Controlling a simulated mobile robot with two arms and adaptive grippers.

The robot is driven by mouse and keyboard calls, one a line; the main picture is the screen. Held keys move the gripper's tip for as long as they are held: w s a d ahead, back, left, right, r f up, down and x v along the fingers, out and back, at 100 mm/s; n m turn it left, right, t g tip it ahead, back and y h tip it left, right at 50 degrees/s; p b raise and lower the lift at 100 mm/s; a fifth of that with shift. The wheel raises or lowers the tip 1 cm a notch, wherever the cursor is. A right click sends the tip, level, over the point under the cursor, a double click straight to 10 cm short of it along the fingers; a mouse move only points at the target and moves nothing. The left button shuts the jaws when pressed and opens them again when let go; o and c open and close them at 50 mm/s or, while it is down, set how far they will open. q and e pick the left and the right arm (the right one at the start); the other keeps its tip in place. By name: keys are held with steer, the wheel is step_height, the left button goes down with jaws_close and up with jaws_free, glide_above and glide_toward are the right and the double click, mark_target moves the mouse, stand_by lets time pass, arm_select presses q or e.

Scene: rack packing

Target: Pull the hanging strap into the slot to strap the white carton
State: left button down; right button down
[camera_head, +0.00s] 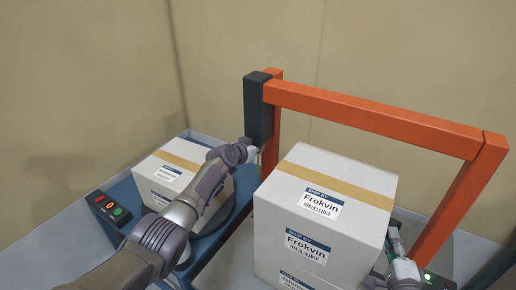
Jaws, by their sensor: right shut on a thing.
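A large white carton (318,170), with a tan tape band and "Frokvin" labels, stands under the orange strapping arch. My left gripper (252,153) is beside the dark upper part of the arch's left post; its jaws are too small to read. My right gripper (397,238) is low at the carton's right side, by the foot of the arch's right leg. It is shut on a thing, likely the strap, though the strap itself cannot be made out. The slot is not distinguishable.
The orange arch (370,118) spans over the carton, with a dark post block (257,108) at its left. A smaller white carton (172,178) sits on the blue table at left. Tan walls close off the back.

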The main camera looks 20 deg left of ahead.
arm_select(q)
steer(key=shift+f, duration=0.1)
steer(key=shift+f, duration=2.2)
steer(key=c, duration=1.3)
jaws_free()
steer(key=shift+c, duration=0.2)
steer(key=shift+a, duration=0.1)
glide_toward(258, 158)
steer(key=s+a+f, duration=0.1)
steer(key=s+f, duration=0.2)
steer(key=s, duration=0.2)
steer(key=shift+a, duration=0.3)
